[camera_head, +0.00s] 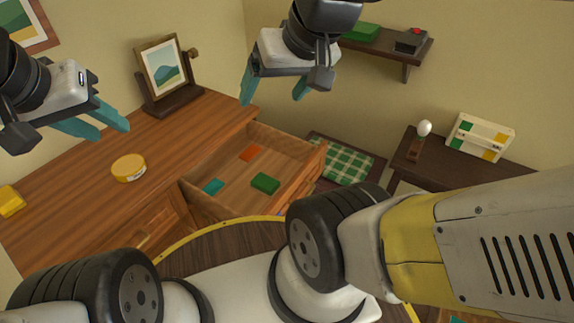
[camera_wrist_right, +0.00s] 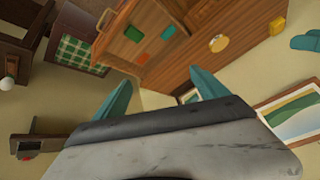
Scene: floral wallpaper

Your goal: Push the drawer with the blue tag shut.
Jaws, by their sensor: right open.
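A wooden drawer (camera_head: 230,171) stands pulled out of the dresser (camera_head: 80,175). Inside lie an orange piece (camera_head: 251,154), a green block (camera_head: 265,184) and a teal piece (camera_head: 212,186). The drawer's front is at its right end, facing away from the head camera, and I see no blue tag. The open drawer (camera_wrist_right: 150,47) also shows in the right wrist view. My right gripper (camera_head: 272,99) is open and empty, above the dresser's far edge and the drawer. My left gripper (camera_head: 114,133) is open and empty, above the dresser's left part.
On the dresser stand a round yellow tin (camera_head: 128,168), a yellow block (camera_head: 10,201) and a picture frame (camera_head: 164,69). A green checked cushion (camera_head: 343,160) lies beyond the drawer's front. A side table (camera_head: 440,170) stands at right, and a wall shelf (camera_head: 385,42) hangs at the back.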

